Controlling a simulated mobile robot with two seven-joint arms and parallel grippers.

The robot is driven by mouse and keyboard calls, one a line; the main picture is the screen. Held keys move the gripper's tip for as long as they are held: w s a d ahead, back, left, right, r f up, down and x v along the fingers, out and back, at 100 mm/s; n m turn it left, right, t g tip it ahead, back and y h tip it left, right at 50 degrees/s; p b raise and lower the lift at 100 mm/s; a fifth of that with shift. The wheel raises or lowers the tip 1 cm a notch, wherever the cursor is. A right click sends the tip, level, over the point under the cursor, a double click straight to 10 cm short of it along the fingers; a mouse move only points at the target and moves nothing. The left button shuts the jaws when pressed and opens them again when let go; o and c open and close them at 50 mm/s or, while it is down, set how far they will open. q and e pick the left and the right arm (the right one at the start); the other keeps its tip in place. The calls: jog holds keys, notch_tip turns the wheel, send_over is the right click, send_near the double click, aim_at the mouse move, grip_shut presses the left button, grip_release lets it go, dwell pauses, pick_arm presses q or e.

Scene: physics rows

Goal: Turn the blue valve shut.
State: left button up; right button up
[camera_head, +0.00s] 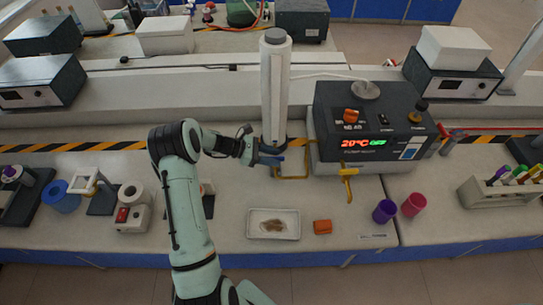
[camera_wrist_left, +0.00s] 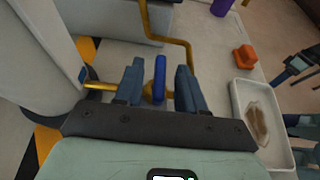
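The blue valve handle (camera_wrist_left: 159,78) sits on a thin yellow pipe (camera_wrist_left: 100,86) in the left wrist view. My left gripper (camera_wrist_left: 158,84) is open, with one finger on each side of the handle and a gap showing on both sides. In the head view the left gripper (camera_head: 268,155) is at the foot of the white column, beside the yellow pipe (camera_head: 291,177), and largely hides the blue handle. Dark parts of what looks like my right arm show at the right edge of the left wrist view; its finger opening is unclear.
A white column (camera_head: 275,90) stands close by the left gripper. A dark bath unit (camera_head: 362,122) with a lit display and a yellow tap (camera_head: 348,172) is to the right. A white tray (camera_head: 256,232), an orange block (camera_head: 322,227) and purple (camera_head: 384,211) and pink cups (camera_head: 414,204) stand nearer the front.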

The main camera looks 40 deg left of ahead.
pick_arm(q)
jog(key=b+v, duration=0.1)
jog(key=v, duration=1.2)
pick_arm(e)
jog(key=shift+s+f, duration=0.8)
jog(key=shift+s, duration=0.1)
pick_arm(q)
jog(key=shift+s+r, duration=0.1)
